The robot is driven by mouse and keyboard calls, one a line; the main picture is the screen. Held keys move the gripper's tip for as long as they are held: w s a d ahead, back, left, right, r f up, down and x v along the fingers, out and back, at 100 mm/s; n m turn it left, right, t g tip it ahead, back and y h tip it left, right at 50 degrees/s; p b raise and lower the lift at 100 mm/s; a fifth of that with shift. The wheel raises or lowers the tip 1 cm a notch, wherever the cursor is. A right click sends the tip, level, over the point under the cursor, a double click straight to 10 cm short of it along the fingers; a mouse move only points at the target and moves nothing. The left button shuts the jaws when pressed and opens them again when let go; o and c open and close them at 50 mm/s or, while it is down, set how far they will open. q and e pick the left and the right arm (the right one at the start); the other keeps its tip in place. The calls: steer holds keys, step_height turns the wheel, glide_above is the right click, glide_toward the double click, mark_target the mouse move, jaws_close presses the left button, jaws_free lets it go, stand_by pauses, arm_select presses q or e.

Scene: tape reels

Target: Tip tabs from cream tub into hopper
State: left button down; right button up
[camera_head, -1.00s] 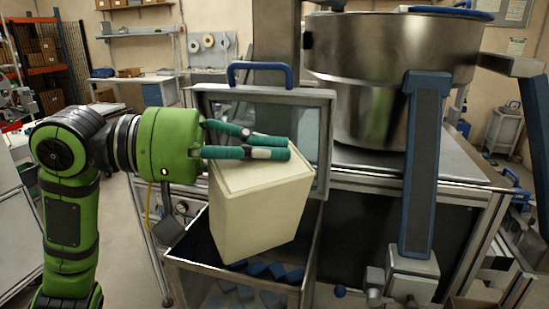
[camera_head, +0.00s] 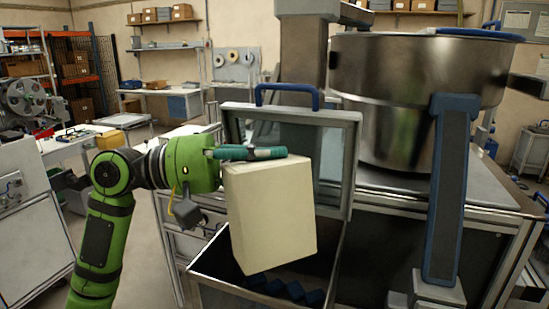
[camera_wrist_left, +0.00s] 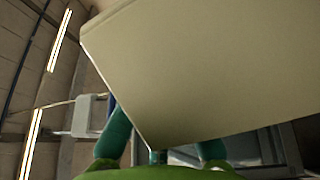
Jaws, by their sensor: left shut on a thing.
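My left gripper (camera_head: 252,153) is shut on the cream tub (camera_head: 270,220) at its upper edge. The tub hangs slightly tilted over the open metal hopper (camera_head: 215,288), with a closed flat face uppermost. Its opening is not visible and seems to face down into the hopper. Several blue tabs (camera_head: 295,291) lie in the hopper below the tub. In the left wrist view the tub (camera_wrist_left: 200,75) fills most of the picture, with green fingers (camera_wrist_left: 160,150) at its lower edge. I cannot see whether tabs remain inside the tub. My right gripper is out of view.
A framed clear lid with a blue handle (camera_head: 288,92) stands raised behind the tub. A large steel bowl (camera_head: 405,95) and a blue-edged grey post (camera_head: 449,190) stand to the right. A workbench (camera_head: 105,133) is at the back left.

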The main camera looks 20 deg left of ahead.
arm_select(q)
steer(key=a+r+m+t+y+p, duration=0.1)
steer(key=m+y+p, duration=0.1)
steer(key=m, duration=0.3)
steer(key=w+a+r+m+t+y+p, duration=0.1)
steer(key=r+m+y+p, duration=0.1)
steer(key=m, duration=0.3)
steer(key=r+m+t+y+p, duration=0.1)
steer(key=r+m+y+p, duration=0.1)
steer(key=m, duration=0.4)
steer(key=shift+w+a+y+p, duration=0.15)
steer(key=shift+a+y+p, duration=0.25)
steer(key=shift+y+p, duration=0.5)
